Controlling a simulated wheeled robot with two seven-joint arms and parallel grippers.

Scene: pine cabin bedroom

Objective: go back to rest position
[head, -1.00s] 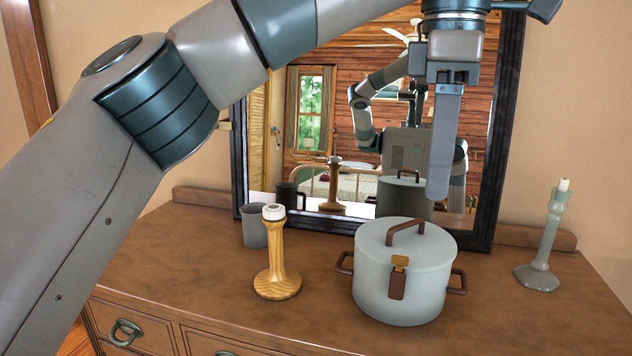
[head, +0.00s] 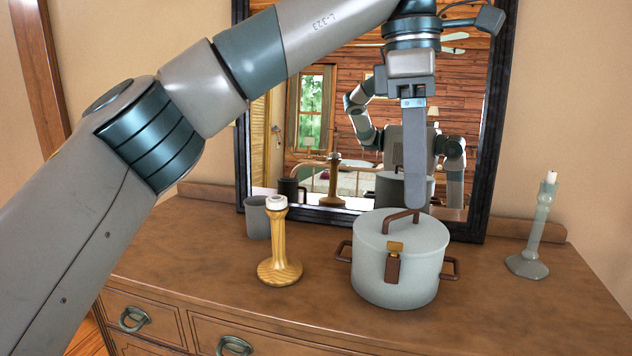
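My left arm comes in from the left and reaches over the dresser. My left gripper (head: 416,205) points down in front of the mirror, its tip overlapping the lid handle of the grey pot (head: 392,285) in the picture. I see its fingers edge-on as one grey bar, so the gap between them is hidden. Nothing shows held in it. Whether the tip touches the handle cannot be told. The pot stands upright with its lid on. My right gripper is not directly in view.
The wooden dresser (head: 200,250) carries a wooden candle holder (head: 279,245) left of the pot, a grey cup (head: 257,218) behind it and a pale green candlestick (head: 535,235) at right. A dark-framed mirror (head: 243,120) stands behind. The dresser top's left front is clear.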

